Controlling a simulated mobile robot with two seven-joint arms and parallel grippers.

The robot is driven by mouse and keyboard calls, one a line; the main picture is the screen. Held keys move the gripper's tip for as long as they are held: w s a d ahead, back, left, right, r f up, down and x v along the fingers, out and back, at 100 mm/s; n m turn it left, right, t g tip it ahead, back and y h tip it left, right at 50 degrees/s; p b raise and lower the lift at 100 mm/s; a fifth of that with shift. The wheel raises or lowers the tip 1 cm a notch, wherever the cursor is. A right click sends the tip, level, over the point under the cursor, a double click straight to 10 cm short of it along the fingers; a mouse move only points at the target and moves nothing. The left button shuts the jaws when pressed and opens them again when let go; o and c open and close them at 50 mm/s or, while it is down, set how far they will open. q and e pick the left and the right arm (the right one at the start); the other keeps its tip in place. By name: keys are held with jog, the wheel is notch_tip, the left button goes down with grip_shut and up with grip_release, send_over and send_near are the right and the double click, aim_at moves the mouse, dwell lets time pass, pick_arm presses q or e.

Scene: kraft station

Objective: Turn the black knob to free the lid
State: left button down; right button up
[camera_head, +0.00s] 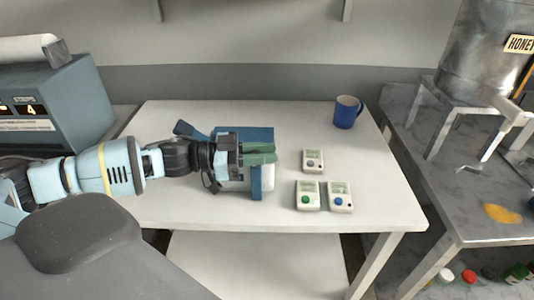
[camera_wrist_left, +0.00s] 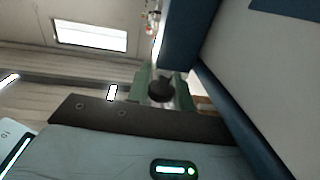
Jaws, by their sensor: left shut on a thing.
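A blue and white box (camera_head: 258,134) stands on the white table, partly hidden behind my left arm and gripper. My left gripper (camera_head: 268,154), with green fingers, is at the box's front side. In the left wrist view its two green fingers (camera_wrist_left: 162,90) are shut on the black knob (camera_wrist_left: 161,91), one on each side of it. The blue edge of the box (camera_wrist_left: 182,35) rises just beside the knob there. The knob is hidden in the head view. I cannot tell how far the knob is turned or how the lid is held. My right gripper is not in view.
Three small white devices with buttons (camera_head: 312,161) lie right of the box on the white table (camera_head: 370,190). A blue mug (camera_head: 347,112) stands at the back right. A metal bench (camera_head: 440,170) with a honey tank stands right. A grey-blue machine (camera_head: 85,105) stands left.

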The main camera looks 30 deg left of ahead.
pick_arm(q)
jog(key=shift+m+g+h+b, duration=0.4)
jog(key=shift+m+g, duration=0.1)
jog(key=shift+g, duration=0.1)
jog(key=shift+s+d+g, duration=0.1)
jog(key=shift+g, duration=0.2)
jog(key=c, duration=1.3)
grip_release()
jog(key=shift+o, duration=0.2)
